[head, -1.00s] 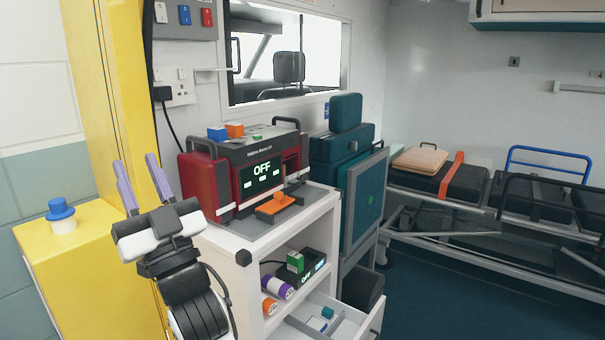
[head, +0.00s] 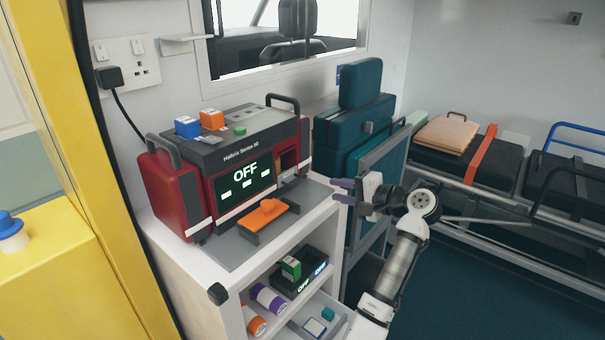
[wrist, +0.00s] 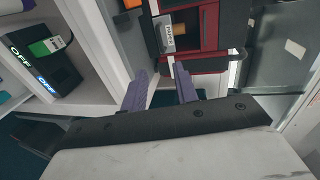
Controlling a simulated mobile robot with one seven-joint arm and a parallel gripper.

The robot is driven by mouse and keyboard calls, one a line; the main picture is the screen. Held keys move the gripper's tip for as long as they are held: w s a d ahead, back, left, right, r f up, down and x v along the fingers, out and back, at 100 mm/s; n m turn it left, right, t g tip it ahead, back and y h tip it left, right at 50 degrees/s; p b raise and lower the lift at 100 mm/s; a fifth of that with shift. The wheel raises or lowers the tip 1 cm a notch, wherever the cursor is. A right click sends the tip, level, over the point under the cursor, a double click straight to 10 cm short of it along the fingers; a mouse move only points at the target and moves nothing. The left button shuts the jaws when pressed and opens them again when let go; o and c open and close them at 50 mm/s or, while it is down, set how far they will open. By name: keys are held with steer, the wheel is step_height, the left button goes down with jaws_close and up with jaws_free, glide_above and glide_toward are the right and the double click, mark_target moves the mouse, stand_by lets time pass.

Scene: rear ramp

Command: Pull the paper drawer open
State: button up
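The red and grey monitor (head: 245,165) stands on the white cabinet, its screen reading OFF. In the wrist view, a dark red-edged recess (wrist: 208,30) on the monitor holds a front with a white label (wrist: 168,34), which seems to be the paper drawer; its lettering is too small to read surely. In the head view that end of the monitor (head: 290,160) is small, and I cannot tell how far the drawer is out. My gripper (head: 340,191) is right of the monitor, apart from it. Its purple fingers (wrist: 160,88) are spread and empty, pointing toward the monitor.
An orange-handled paddle (head: 266,213) lies before the screen. The cabinet's white side (wrist: 100,45) is close left of my fingers in the wrist view. Teal cases (head: 352,130) stand behind my gripper.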

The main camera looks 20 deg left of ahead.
mark_target(297, 182)
steer(key=p+x, duration=0.3)
steer(key=x, duration=1)
steer(key=shift+a, duration=0.3)
steer(key=shift+c, duration=0.2)
steer(key=shift+s, duration=0.1)
jaws_close()
